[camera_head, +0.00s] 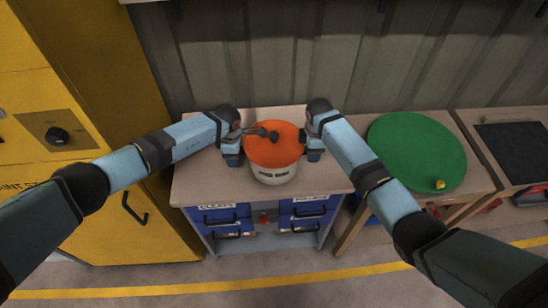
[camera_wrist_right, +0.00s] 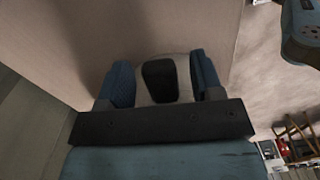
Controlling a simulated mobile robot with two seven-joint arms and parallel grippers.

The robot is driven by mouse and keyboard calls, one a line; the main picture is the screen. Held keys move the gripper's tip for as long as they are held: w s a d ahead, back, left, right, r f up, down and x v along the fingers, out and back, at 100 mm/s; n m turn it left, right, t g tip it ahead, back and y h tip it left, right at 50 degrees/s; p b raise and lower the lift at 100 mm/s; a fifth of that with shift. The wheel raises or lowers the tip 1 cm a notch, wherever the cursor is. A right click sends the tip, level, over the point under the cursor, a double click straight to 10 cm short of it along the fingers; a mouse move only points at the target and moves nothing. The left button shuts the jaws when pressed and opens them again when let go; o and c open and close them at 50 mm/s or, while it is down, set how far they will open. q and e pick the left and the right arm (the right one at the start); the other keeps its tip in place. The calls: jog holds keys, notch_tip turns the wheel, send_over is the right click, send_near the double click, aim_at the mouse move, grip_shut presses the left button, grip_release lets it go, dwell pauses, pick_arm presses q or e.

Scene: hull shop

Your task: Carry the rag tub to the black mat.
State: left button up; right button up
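The rag tub (camera_head: 274,173) is a pale round tub with a dark label and orange contents. It stands on the wooden top of a workbench. My left gripper (camera_head: 233,153) is close against its left side; its fingertips are too small to judge. My right gripper (camera_head: 313,149) is at its right side. In the right wrist view, my right gripper's blue fingers (camera_wrist_right: 160,80) stand apart, with a pale part and a dark block between them. I see clearance beside the dark block. The black mat (camera_head: 515,150) lies on a bench at the far right.
A green round mat (camera_head: 415,150) with a small yellow object (camera_head: 439,184) lies on the middle bench. Blue drawers (camera_head: 220,214) sit under the workbench (camera_head: 325,178). A yellow cabinet (camera_head: 130,215) stands at left. A corrugated wall (camera_head: 400,60) is behind; floor is open in front.

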pick_arm(q)
grip_shut()
pick_arm(e)
grip_shut()
pick_arm(q)
jog(key=shift+w+r, duration=0.1)
jog(key=shift+r, duration=0.1)
pick_arm(e)
jog(key=shift+w+r, duration=0.1)
jog(key=shift+r, duration=0.1)
